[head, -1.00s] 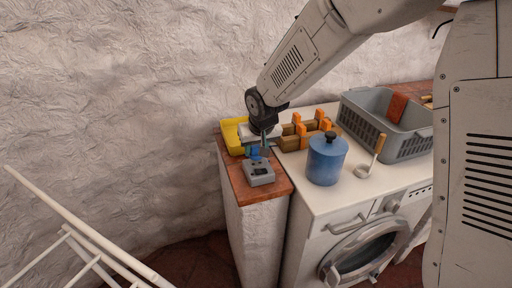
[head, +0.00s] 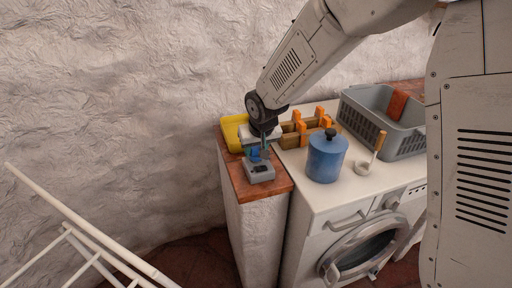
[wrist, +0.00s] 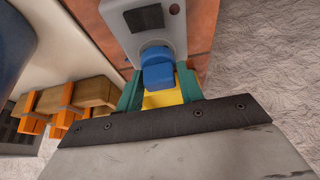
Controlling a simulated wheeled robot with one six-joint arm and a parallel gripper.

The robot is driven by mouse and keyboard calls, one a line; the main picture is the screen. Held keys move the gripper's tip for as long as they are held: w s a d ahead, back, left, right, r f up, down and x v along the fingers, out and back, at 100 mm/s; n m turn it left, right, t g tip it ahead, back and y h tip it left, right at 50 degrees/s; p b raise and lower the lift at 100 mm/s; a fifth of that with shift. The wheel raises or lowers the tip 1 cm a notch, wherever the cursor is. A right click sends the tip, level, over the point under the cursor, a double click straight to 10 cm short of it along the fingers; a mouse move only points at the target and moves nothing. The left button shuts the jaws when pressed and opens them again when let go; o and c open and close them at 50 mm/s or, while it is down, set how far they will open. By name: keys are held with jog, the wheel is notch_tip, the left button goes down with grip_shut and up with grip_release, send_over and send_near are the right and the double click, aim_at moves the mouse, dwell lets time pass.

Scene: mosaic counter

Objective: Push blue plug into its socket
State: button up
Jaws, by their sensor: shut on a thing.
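The blue plug (wrist: 157,68) is between the teal fingers of my gripper (wrist: 160,88), which is shut on it. In the wrist view the plug overlaps the rounded end of a grey socket box (wrist: 172,25) with a dark recess in its top. How far the plug sits in a socket opening is hidden.
A yellow tray (head: 231,134) lies behind the box. To the right are a wooden rack with orange pegs (head: 298,129), a blue lidded jar (head: 326,160), a ladle (head: 364,168) and a grey basket (head: 392,135). A white drying rack (head: 85,235) stands at the lower left.

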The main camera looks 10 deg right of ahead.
jog(key=shift+f, duration=0.4)
jog(key=o, duration=1)
jog(key=shift+r, duration=0.1)
